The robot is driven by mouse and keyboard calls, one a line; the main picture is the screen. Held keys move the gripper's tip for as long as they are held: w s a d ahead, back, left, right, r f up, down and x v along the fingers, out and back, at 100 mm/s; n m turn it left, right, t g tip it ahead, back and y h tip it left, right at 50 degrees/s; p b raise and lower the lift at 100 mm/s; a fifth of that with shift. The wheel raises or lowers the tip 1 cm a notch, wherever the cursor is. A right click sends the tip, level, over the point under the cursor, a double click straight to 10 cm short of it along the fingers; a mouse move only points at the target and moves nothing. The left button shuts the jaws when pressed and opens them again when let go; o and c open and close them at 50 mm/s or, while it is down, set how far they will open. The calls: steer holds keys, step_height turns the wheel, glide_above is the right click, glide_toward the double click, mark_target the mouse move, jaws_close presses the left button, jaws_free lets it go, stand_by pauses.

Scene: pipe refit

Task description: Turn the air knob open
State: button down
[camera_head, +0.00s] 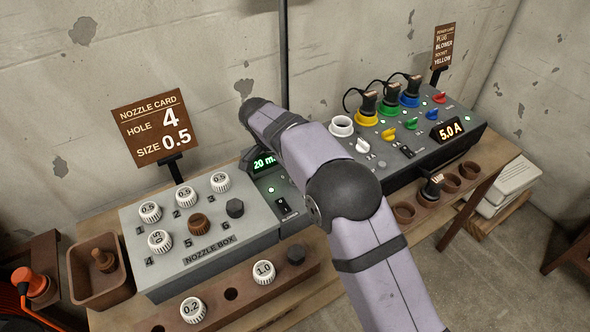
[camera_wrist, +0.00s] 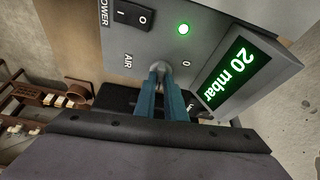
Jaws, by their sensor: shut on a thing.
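In the wrist view my gripper (camera_wrist: 161,77) has its two blue fingers shut on the grey air knob (camera_wrist: 160,66). The knob is mostly hidden between the fingertips, so its exact angle is hard to tell. The label AIR stands on one side of it and a 0 on the other. The display (camera_wrist: 234,75) beside it reads 20 mbar, and a green lamp (camera_wrist: 183,29) is lit. In the head view my arm hides the gripper and the knob; part of the display (camera_head: 263,163) shows.
The power switch (camera_wrist: 134,17) is near the knob. The nozzle box (camera_head: 200,230) with several nozzles stands at left in the head view. The blower box (camera_head: 455,150) with plugs and coloured knobs is at right. A nozzle card (camera_head: 155,125) stands behind.

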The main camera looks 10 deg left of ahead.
mark_target(286, 187)
steer(key=shift+m, duration=0.6)
steer(key=shift+g+p, duration=0.3)
steer(key=c, duration=1.8)
jaws_free()
steer(key=shift+r, duration=0.1)
steer(key=shift+b+v, duration=0.5)
steer(key=shift+v, duration=3.1)
steer(key=shift+s+a, duration=0.1)
steer(key=shift+a, duration=0.05)
